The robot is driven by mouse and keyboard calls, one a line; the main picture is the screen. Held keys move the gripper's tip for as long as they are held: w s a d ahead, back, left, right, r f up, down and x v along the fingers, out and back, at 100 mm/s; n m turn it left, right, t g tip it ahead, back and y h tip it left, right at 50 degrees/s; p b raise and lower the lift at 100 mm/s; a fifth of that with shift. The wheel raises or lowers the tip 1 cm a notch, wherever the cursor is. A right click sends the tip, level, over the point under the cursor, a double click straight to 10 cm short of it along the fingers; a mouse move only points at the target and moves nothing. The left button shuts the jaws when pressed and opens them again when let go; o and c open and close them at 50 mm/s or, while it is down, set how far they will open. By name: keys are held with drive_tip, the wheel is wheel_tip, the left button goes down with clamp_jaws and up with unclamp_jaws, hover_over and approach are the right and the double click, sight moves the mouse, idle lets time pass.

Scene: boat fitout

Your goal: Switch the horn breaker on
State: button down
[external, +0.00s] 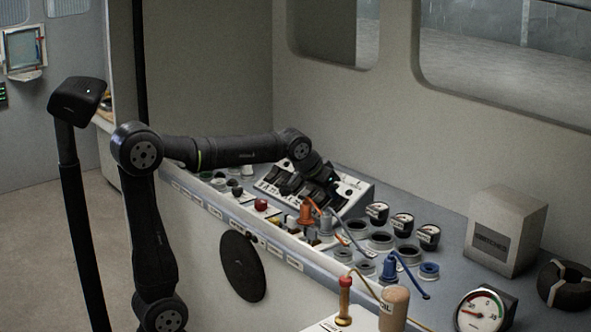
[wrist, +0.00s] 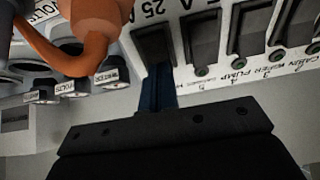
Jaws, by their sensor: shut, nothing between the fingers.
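The breaker panel (external: 355,190) is a white sloped panel with a row of black rocker switches, on the console against the wall. In the wrist view several black rockers show, with small green-ringed dots below them. The leftmost rocker (wrist: 155,42) is right at the tip of my gripper (wrist: 158,82). The fingers are together, empty, and touch or nearly touch its lower end; I cannot tell which. Labels by the rockers to the right read "pump" and "cabin"; I cannot read a horn label. In the external view my gripper (external: 316,192) hides part of the panel.
An orange plug (wrist: 95,25) with a curved cable is close to the left of my gripper. Round gauges (external: 402,222), grey sockets (external: 380,241), a blue plug (external: 389,267) and a grey box (external: 505,230) stand farther right on the console.

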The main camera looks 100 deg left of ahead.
idle(0.3)
drive_tip(key=shift+w+a+f+g+h, duration=0.15)
drive_tip(key=shift+w+a+g+h, duration=0.25)
drive_tip(key=shift+w+g+h, duration=0.1)
drive_tip(key=shift+s, duration=0.15)
drive_tip(key=shift+d, duration=0.15)
